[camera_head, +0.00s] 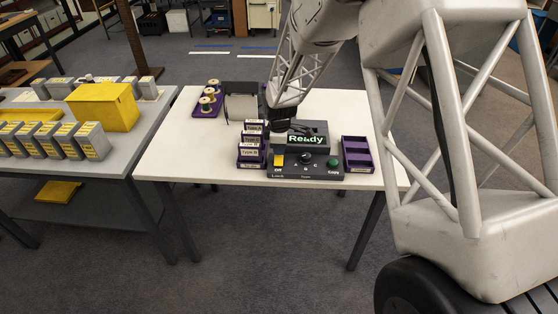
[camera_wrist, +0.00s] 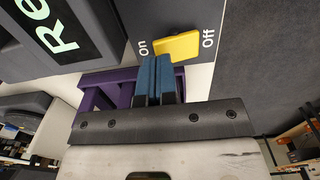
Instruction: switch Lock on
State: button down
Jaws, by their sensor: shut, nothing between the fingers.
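The Lock switch is a yellow rocker (camera_head: 279,160) at the left of a dark control box (camera_head: 310,172) on the white table. In the wrist view the yellow rocker (camera_wrist: 178,47) lies between the words "On" and "Off". I cannot tell which way it is tilted. My gripper (camera_head: 279,130) points down over the box. In the wrist view its blue fingers (camera_wrist: 158,72) are together and empty, their tips close to the rocker's "On" end. I cannot tell whether they touch it.
A green button (camera_head: 333,162) and a knob share the panel. Purple-based spools (camera_head: 207,104) are farther back. The table's front left is clear.

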jog(key=shift+f, duration=0.8)
dwell(0.7)
jog(key=shift+r, duration=3)
